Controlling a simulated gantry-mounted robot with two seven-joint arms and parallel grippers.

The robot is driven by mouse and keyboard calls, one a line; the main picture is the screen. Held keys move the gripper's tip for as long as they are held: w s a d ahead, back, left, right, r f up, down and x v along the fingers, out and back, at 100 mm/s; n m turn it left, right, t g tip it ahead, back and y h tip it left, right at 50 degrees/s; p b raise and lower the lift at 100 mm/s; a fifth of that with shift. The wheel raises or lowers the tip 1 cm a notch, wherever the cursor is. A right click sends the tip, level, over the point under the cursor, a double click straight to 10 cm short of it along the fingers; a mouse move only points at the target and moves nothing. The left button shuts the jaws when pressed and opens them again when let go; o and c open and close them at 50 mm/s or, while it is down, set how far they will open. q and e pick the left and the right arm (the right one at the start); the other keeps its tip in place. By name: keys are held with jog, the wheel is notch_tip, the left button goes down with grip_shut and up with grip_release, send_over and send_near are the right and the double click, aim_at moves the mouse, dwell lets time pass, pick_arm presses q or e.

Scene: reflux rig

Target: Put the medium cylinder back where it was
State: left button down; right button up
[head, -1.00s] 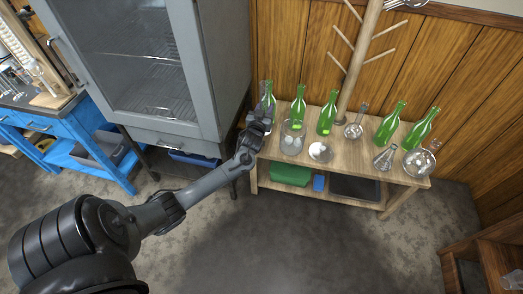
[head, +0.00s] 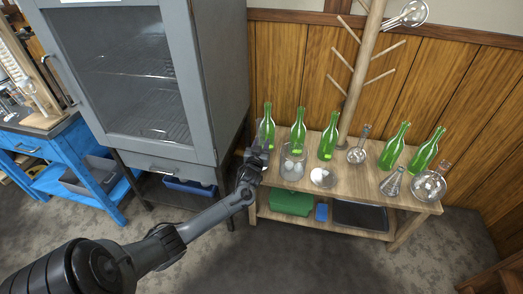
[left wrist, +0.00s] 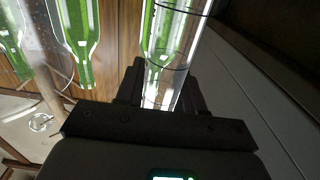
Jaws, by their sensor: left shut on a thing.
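The medium cylinder, clear glass, shows in the left wrist view (left wrist: 176,50) between the fingers of my left gripper (left wrist: 163,88). In the head view my left gripper (head: 254,162) is at the left end of the wooden table (head: 345,182), shut on the cylinder. The cylinder is faint there, in front of the leftmost green bottle (head: 268,122), and its base is hidden by the gripper. I cannot tell whether it touches the table. My right gripper is not in view.
A glass beaker (head: 292,163) stands just right of my gripper, with several green bottles and flasks along the table. A wooden peg rack (head: 362,70) rises behind. The grey cabinet (head: 205,90) stands close on the left. A blue workbench (head: 60,150) is farther left.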

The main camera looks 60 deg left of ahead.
pick_arm(q)
jog(key=shift+f, duration=0.7)
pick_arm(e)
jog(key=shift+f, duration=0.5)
pick_arm(q)
jog(key=shift+f, duration=0.2)
jog(key=c, duration=0.7)
grip_release()
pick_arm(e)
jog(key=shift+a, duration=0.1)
pick_arm(q)
jog(key=shift+r, duration=0.1)
